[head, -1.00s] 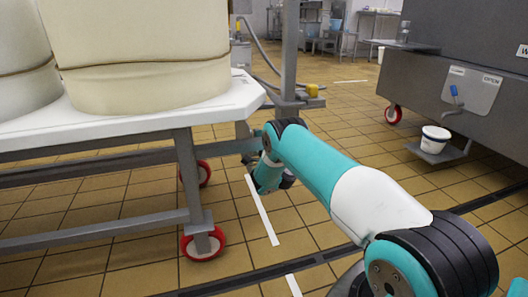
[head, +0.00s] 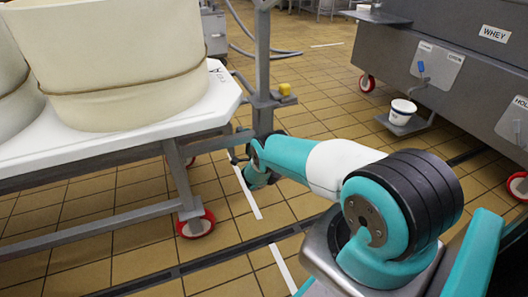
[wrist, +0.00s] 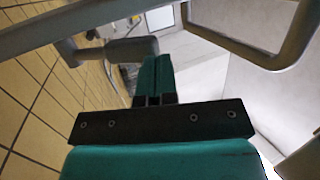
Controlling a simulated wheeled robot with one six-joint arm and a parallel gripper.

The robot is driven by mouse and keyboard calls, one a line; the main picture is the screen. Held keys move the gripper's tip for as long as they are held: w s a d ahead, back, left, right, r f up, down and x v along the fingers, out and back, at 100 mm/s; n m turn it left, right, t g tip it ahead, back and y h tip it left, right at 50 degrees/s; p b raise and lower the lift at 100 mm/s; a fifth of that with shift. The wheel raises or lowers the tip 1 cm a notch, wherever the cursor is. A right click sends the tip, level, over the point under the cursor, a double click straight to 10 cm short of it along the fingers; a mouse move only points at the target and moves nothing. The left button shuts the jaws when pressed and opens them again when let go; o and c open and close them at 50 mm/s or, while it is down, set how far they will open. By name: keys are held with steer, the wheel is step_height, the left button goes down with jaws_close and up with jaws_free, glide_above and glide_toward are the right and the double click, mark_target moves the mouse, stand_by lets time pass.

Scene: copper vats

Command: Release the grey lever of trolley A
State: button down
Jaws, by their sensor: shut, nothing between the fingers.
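Trolley A (head: 228,98) is the white-topped grey metal trolley at the left of the head view, with a black letter A on its corner. My gripper is at its near right end, below the top, small and partly hidden by my arm in the head view. In the wrist view my gripper (wrist: 154,65) is shut and empty. A thick grey bar with a rounded end (wrist: 115,50), perhaps the grey lever, lies just left of the fingertips. I cannot tell whether they touch. The lever is not clear in the head view.
Large cream tubs (head: 120,60) stand on the trolley. A grey post with a yellow knob (head: 285,89) stands right behind its end. A grey vat marked WHEY (head: 410,45) with a white bucket (head: 402,111) is at the right.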

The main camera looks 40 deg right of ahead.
steer(key=p+v, duration=0.8)
steer(key=v, duration=0.4)
steer(key=shift+s, duration=0.35)
steer(key=shift+a+f, duration=0.15)
steer(key=shift+f, duration=0.05)
